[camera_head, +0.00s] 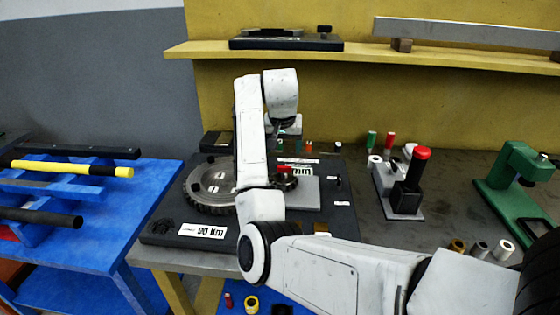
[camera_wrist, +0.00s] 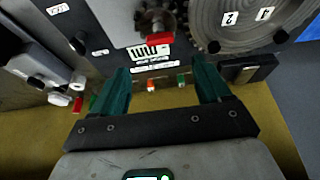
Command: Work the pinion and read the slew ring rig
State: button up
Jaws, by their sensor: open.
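The slew ring (camera_head: 205,188) is a large grey toothed wheel lying on a dark base plate (camera_head: 165,226), partly hidden behind my arm. The pinion (camera_wrist: 157,17) is a small dark toothed wheel left of the ring, beside a red block (camera_wrist: 160,38) and a striped white label. In the head view the pinion (camera_head: 289,182) is partly covered by my arm. My gripper (camera_wrist: 160,68) is open, its two teal fingers apart and nothing between them; the pinion lies beyond the fingertips.
A white label (camera_head: 201,231) seems to read "90 Nm". A red-topped lever (camera_head: 421,154) and a green stand (camera_head: 511,180) are at right. A yellow shelf (camera_head: 350,54) runs along the back wall. A blue rack (camera_head: 95,240) with bars stands at left.

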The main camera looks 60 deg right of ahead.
aim_at(284, 166)
jog(key=p+x, duration=0.1)
jog(key=x, duration=0.8)
jog(key=shift+w+d+f, duration=0.15)
jog(key=shift+f, duration=0.2)
jog(key=shift+c, duration=0.2)
jog(key=c, duration=1)
jog(key=shift+w+m+g, duration=0.1)
jog(key=shift+m+g, duration=0.7)
jog(key=shift+m, duration=1.4)
jog(key=o, duration=1)
jog(key=shift+o, duration=0.2)
